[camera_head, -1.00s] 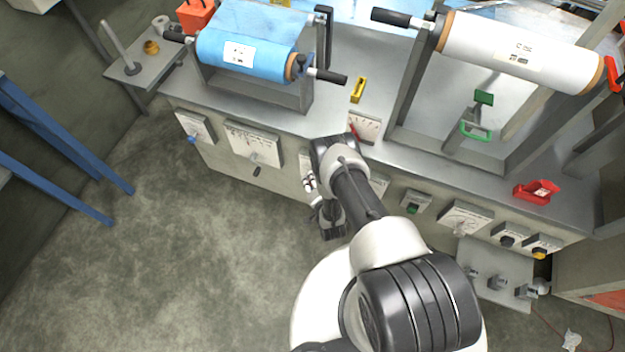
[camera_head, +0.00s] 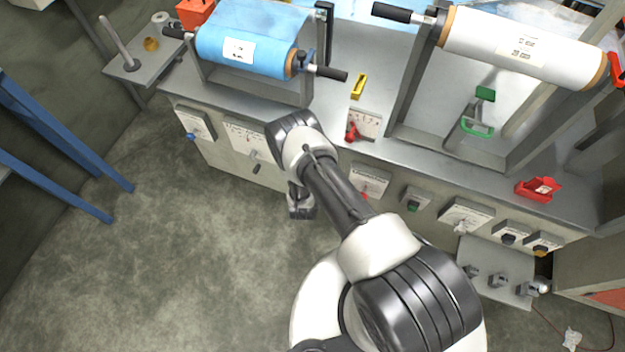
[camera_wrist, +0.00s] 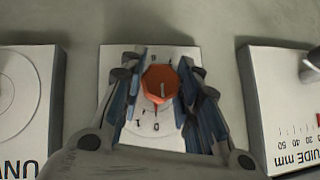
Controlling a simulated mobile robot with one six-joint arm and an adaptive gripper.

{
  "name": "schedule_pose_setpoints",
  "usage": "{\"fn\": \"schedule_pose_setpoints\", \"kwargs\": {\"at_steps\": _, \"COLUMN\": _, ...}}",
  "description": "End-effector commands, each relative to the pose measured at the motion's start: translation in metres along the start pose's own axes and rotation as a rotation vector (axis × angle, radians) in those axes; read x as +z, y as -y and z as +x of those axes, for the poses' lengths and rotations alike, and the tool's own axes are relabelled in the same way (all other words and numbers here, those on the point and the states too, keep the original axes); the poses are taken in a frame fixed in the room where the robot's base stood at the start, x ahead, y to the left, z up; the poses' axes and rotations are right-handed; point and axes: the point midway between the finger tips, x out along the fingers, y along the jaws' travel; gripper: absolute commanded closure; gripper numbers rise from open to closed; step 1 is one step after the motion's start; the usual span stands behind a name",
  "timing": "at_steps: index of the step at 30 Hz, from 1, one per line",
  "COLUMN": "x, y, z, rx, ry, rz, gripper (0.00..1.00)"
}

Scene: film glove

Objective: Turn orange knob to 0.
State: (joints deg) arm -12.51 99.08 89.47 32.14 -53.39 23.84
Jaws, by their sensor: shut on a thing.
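The orange knob (camera_wrist: 160,83) sits on a white label plate (camera_wrist: 175,138) in the wrist view. A small pointed part shows at its lower side, above printed marks that include a 0 and a 1. Its exact setting is hard to read. My gripper (camera_wrist: 163,90) is shut on the knob, with one blue-lined finger at each side. In the head view my gripper (camera_head: 301,205) is at the cabinet's front face, and my arm hides the knob there.
In the wrist view a GUIDE mm plate (camera_wrist: 290,105) stands close at right and a dial plate (camera_wrist: 28,105) at left. In the head view a red lever (camera_head: 353,132) and a yellow block (camera_head: 359,86) are on the bench top. Open floor lies in front.

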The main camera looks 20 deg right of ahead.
Motion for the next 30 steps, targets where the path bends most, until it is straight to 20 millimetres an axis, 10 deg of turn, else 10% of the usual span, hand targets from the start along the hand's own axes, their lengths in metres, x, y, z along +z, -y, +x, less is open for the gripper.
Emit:
{"fn": "schedule_pose_setpoints", "kwargs": {"at_steps": 13, "x": -0.0010, "y": 0.0004, "z": 0.0004, "rx": 0.008, "ry": -0.002, "rz": -0.008, "gripper": 0.94}}
{"fn": "schedule_pose_setpoints", "kwargs": {"at_steps": 14, "x": -0.0010, "y": 0.0003, "z": 0.0004, "rx": 0.007, "ry": -0.002, "rz": -0.008, "gripper": 0.70}}
{"fn": "schedule_pose_setpoints", "kwargs": {"at_steps": 15, "x": -0.0010, "y": 0.0003, "z": 0.0005, "rx": 0.008, "ry": -0.002, "rz": -0.008, "gripper": 0.67}}
{"fn": "schedule_pose_setpoints", "kwargs": {"at_steps": 30, "x": -0.0002, "y": 0.0000, "z": 0.0001, "rx": 0.008, "ry": -0.001, "rz": -0.008, "gripper": 0.49}}
